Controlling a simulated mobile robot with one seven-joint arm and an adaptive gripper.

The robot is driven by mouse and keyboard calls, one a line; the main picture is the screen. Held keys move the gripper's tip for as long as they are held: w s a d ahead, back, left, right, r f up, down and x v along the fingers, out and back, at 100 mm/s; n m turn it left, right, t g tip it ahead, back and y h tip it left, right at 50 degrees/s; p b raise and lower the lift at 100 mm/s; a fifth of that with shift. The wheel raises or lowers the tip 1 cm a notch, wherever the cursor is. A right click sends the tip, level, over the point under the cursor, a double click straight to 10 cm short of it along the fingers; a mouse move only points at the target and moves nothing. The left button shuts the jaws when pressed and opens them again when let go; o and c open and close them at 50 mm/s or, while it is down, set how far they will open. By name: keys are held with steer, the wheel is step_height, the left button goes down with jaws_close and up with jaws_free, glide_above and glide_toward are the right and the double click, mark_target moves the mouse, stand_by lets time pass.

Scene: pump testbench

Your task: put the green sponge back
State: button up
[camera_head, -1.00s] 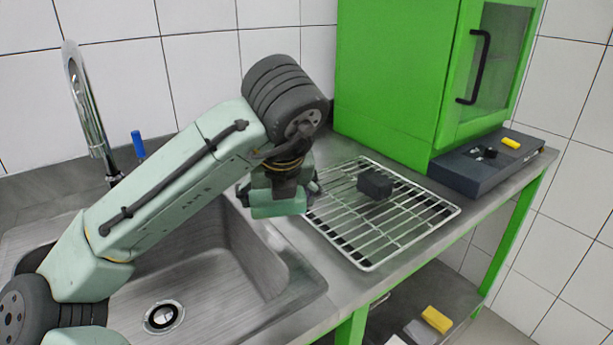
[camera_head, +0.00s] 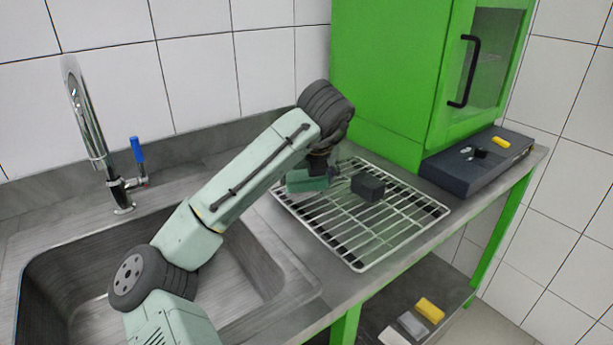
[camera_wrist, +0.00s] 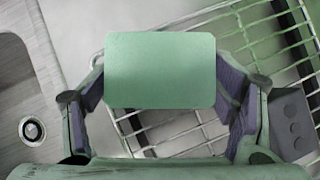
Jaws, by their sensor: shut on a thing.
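My gripper (camera_wrist: 166,95) is shut on the green sponge (camera_wrist: 160,70), a pale green block with rounded corners that fills the middle of the wrist view. In the head view the sponge (camera_head: 307,182) shows at the end of my arm, over the left part of the wire rack (camera_head: 362,262). The rack also shows below the sponge in the wrist view (camera_wrist: 205,128). My fingertips are mostly hidden in the head view. Whether the sponge touches the rack cannot be told.
A dark block (camera_head: 368,187) stands on the rack to the right of the sponge. The green cabinet (camera_head: 385,80) rises behind the rack. The sink (camera_head: 60,290) lies left, with a faucet (camera_head: 85,120). A yellow block (camera_head: 430,309) and a grey block (camera_head: 411,325) lie on the lower shelf.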

steer(key=shift+f, duration=0.6)
steer(key=shift+f, duration=0.15)
steer(key=o, duration=1.1)
steer(key=shift+r, duration=0.2)
steer(key=b+v, duration=0.1)
steer(key=v, duration=1.1)
steer(key=shift+s+b, duration=0.1)
steer(key=shift+b, duration=0.25)
